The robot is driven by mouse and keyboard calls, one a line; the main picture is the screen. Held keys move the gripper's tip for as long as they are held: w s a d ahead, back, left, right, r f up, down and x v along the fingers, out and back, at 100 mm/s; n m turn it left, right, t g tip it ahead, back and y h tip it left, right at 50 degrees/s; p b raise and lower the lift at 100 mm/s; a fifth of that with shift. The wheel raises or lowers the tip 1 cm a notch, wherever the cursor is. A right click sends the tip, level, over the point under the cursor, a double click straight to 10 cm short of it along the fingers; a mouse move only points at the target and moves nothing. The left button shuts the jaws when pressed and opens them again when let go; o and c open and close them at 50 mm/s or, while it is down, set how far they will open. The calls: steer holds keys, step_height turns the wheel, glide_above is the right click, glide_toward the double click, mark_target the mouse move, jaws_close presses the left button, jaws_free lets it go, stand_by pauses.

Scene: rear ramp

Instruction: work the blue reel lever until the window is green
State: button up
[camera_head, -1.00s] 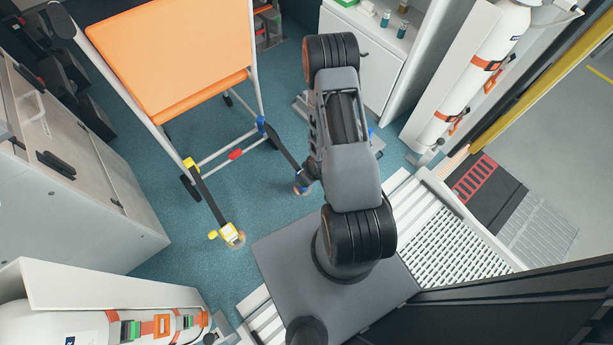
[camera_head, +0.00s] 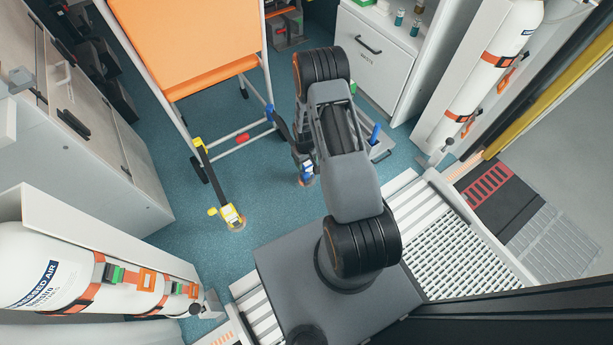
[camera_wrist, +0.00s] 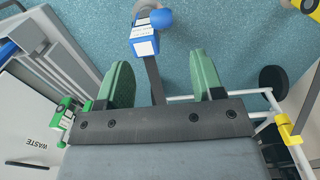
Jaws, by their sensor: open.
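The blue reel (camera_wrist: 145,38) shows at the top of the wrist view, with a white label on its face and a round blue lever knob (camera_wrist: 161,18) at its upper right. A dark strap runs from it down between my fingers. No window colour can be made out. In the head view the blue reel (camera_head: 306,170) sits at floor level, close beside my arm and partly hidden by it. My gripper (camera_wrist: 160,60) is open, its two green fingers apart on either side of the strap, with the reel beyond the fingertips. The fingers are hidden in the head view.
An orange-seated wheeled chair (camera_head: 185,45) stands at upper left. A yellow reel (camera_head: 231,216) is on the floor with its own strap. A green reel (camera_wrist: 66,115) is at left in the wrist view. White cabinets and strapped cylinders line the sides. Blue floor around the yellow reel is clear.

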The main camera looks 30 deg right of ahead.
mark_target(306, 174)
step_height(306, 174, down, 11)
steer(key=b, duration=0.4)
steer(key=shift+f, duration=0.2)
steer(key=shift+c, duration=0.4)
jaws_close()
